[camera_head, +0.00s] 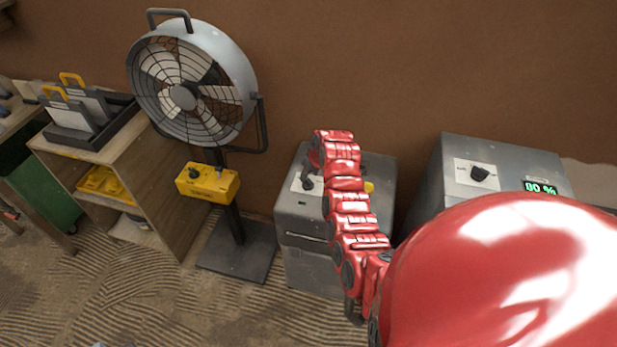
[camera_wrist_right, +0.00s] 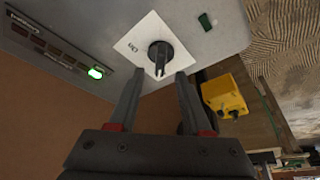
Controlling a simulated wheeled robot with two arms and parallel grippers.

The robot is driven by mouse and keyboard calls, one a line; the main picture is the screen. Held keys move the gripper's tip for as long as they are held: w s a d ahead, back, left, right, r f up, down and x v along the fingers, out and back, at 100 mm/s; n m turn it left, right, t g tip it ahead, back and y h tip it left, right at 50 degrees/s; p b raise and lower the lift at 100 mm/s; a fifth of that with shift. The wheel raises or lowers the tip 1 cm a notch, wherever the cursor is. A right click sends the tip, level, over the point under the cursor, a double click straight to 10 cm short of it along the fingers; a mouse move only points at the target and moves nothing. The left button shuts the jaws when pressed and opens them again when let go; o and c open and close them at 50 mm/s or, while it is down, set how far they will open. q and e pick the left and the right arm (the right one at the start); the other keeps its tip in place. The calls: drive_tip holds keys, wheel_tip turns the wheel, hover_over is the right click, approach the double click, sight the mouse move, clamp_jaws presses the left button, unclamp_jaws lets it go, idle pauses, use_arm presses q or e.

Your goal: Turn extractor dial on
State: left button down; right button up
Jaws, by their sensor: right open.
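A grey box-shaped machine (camera_head: 300,218) stands in the middle of the head view. On its top is a black dial (camera_head: 308,183) on a white label plate; in the right wrist view the dial (camera_wrist_right: 160,54) shows close up, with its pointer ridge toward my gripper. My right gripper (camera_head: 312,165) is over this dial, partly hidden by its own wrist. I cannot see contact. My left gripper is not in view.
A second grey machine (camera_head: 432,185) at the right has a dial (camera_head: 480,173) and a green "80 %" display (camera_head: 540,187). A fan (camera_head: 190,85) with a yellow control box (camera_head: 208,183) stands at the left, beside a wooden shelf (camera_head: 150,165). The brown wall is behind.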

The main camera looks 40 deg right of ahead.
sight(308, 180)
drive_tip(key=shift+x, duration=1.8)
drive_tip(key=shift+f, duration=0.1)
clamp_jaws()
